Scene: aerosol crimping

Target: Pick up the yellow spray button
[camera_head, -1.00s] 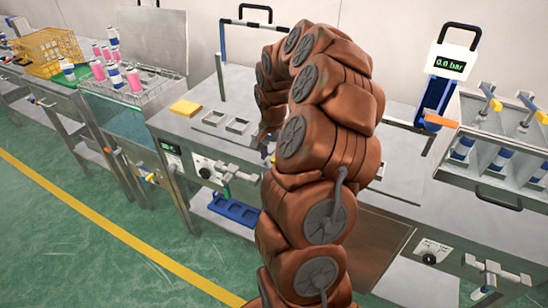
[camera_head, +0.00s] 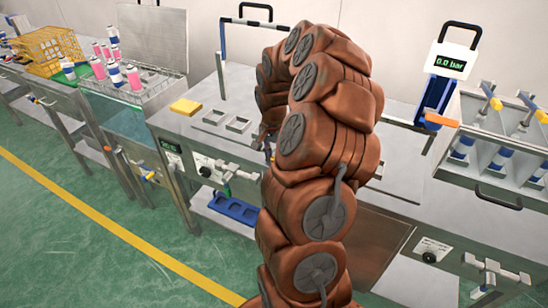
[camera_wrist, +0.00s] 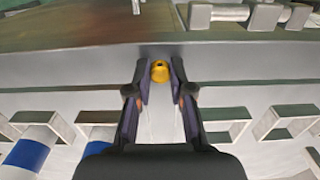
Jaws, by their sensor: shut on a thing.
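The yellow spray button (camera_wrist: 160,71) shows in the wrist view as a small round yellow piece with a dark hole in its top. It sits between the fingertips of my gripper (camera_wrist: 159,78), which is shut on it. Below the button in the wrist view is the grey metal bench top. I cannot tell whether the button touches it. In the head view my own arm hides the button and most of the gripper.
Square metal holders (camera_wrist: 222,125) stand on the bench on both sides of the gripper, with a blue and white can (camera_wrist: 26,152) at left. A yellow block (camera_head: 185,107) lies on the bench. A pressure display (camera_head: 450,62) and a rack (camera_head: 500,150) stand at right.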

